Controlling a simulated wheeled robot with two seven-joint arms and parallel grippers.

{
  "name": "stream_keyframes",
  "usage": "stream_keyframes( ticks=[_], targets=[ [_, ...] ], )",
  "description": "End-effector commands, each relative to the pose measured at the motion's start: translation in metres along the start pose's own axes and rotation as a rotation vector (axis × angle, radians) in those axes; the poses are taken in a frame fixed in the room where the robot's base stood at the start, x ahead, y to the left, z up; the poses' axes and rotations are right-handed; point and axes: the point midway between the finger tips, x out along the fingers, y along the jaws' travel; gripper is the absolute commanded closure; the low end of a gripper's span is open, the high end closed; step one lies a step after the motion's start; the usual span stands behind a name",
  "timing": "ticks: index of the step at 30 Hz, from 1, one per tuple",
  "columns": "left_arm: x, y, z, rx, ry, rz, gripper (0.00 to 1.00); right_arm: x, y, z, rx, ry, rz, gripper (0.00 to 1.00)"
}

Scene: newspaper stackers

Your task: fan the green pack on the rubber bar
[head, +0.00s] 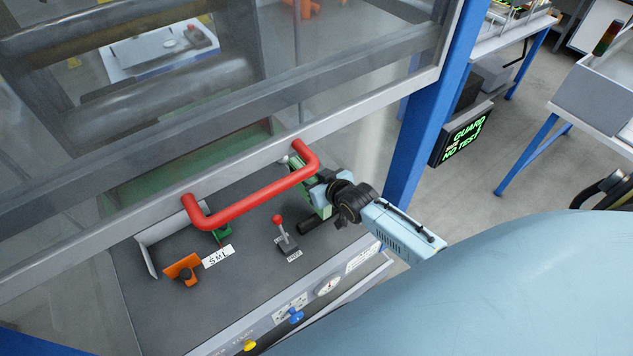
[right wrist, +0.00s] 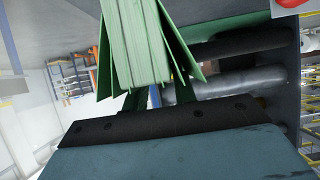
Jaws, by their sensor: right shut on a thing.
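The green pack (right wrist: 135,45) fills the upper middle of the right wrist view. My left gripper is out of view.
A red handle (head: 250,198) on the clear guard crosses in front of the deck (head: 240,285). A red-knobbed lever (head: 284,240) stands left of the black bar. An orange bracket (head: 183,268) is at the left. A blue post (head: 425,110) rises right of my right gripper.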

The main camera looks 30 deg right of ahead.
Motion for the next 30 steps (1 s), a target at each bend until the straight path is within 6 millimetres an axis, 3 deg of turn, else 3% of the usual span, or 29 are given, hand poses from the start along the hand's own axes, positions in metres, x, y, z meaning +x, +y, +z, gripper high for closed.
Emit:
stream_keyframes(
  ticks=[12, 22, 30],
  targets=[
    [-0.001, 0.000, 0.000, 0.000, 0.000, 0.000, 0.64, 0.002, 0.000, -0.004, 0.000, 0.003, 0.000, 1.00],
    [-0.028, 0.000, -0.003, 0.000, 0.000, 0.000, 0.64, -0.011, 0.000, -0.027, 0.000, 0.003, 0.000, 1.00],
    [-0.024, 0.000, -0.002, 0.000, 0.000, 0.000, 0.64, -0.020, 0.001, -0.043, 0.000, 0.005, 0.001, 1.00]
  ],
)
